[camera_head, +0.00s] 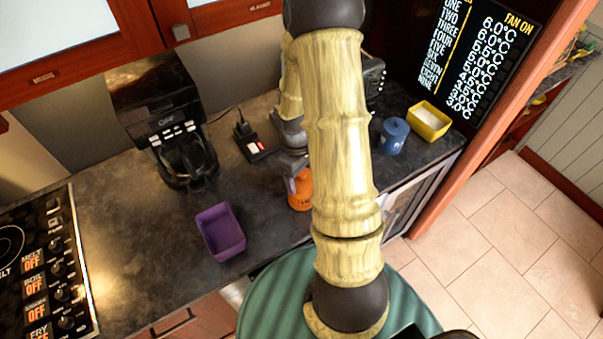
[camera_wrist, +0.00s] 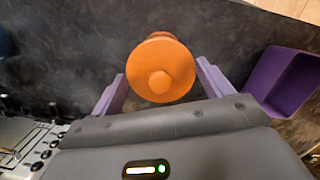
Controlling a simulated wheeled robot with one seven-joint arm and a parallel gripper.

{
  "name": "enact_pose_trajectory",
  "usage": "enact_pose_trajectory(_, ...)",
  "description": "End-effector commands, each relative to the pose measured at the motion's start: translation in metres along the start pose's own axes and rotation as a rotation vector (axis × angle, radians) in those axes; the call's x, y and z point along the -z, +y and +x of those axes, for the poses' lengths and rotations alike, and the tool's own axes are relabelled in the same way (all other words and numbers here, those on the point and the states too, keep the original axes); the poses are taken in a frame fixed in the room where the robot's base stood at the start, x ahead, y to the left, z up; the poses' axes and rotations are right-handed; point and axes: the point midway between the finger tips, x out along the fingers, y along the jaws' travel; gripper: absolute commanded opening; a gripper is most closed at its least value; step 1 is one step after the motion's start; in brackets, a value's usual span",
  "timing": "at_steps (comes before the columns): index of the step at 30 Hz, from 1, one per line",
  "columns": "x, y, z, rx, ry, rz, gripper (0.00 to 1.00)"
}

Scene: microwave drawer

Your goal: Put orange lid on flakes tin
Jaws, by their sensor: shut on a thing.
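The orange lid (camera_wrist: 160,68), round with a knob in its middle, is between the two purple fingers of my gripper (camera_wrist: 162,75) in the wrist view. The fingers close on its rim from both sides. A bit of orange body shows just beyond the lid's upper edge, which seems to be the flakes tin (camera_wrist: 158,37). In the head view the orange tin (camera_head: 301,198), with dark lettering, stands on the dark counter, partly hidden by my arm. My gripper is over it there and mostly hidden. I cannot tell whether the lid sits flush on the tin.
A purple open box (camera_head: 221,232) stands to the left on the counter. A coffee maker (camera_head: 170,120), a small black device with a red label (camera_head: 250,145), a blue canister (camera_head: 393,136) and a yellow box (camera_head: 429,121) stand around. A stovetop (camera_head: 40,265) is at far left.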

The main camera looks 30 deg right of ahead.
Motion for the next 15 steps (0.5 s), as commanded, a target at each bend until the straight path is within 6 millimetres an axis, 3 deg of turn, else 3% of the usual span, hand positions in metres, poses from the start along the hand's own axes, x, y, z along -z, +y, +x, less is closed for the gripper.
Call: enact_pose_trajectory(15, 0.0018, -0.0001, 0.004, 0.0, 0.0, -0.002, 0.56)
